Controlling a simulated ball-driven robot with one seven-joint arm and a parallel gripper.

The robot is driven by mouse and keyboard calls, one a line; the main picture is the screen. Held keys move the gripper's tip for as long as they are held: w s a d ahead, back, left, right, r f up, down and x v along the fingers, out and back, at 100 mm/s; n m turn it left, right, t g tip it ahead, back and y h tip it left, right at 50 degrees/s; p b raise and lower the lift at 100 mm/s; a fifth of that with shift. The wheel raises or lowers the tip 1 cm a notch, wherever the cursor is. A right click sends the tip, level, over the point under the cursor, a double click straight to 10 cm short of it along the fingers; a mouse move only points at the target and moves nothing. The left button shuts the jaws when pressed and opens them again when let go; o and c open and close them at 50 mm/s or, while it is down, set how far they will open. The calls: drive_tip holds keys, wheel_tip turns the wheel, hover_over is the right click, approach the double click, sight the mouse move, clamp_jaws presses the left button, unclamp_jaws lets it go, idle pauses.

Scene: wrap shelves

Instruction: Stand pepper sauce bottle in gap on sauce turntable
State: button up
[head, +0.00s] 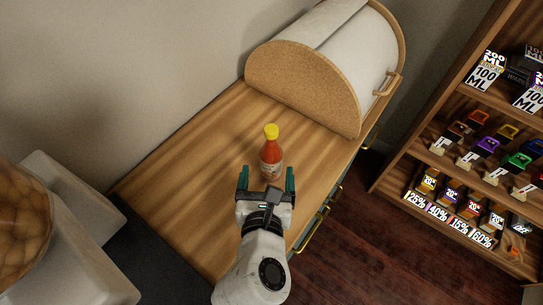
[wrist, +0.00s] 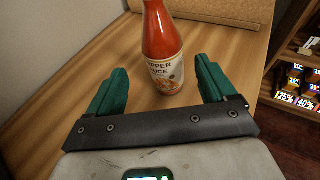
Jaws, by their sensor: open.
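The pepper sauce bottle (head: 271,158), red with a yellow cap and a pale label, stands upright on the wooden counter. It also shows in the wrist view (wrist: 162,45), where its top is cut off. My gripper (head: 266,178) is open, its green fingers apart just on the near side of the bottle. In the wrist view my gripper (wrist: 160,82) has the bottle centred ahead, roughly between the fingertips and with space on both sides. No sauce turntable shows in either view.
A bread bin (head: 305,90) with a cork-like side stands at the back of the wooden counter (head: 190,185). A wooden shelf unit (head: 400,165) with boxes and price cards is at the right. The counter left of the bottle is clear.

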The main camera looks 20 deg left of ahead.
sight(271, 166)
drive_tip(key=shift+d+x, duration=0.15)
drive_tip(key=shift+x, duration=1.45)
drive_tip(key=shift+d+x, duration=0.15)
drive_tip(key=shift+x, duration=1.45)
drive_tip(key=shift+f, duration=0.1)
drive_tip(key=c, duration=1.2)
drive_tip(key=shift+c, duration=1)
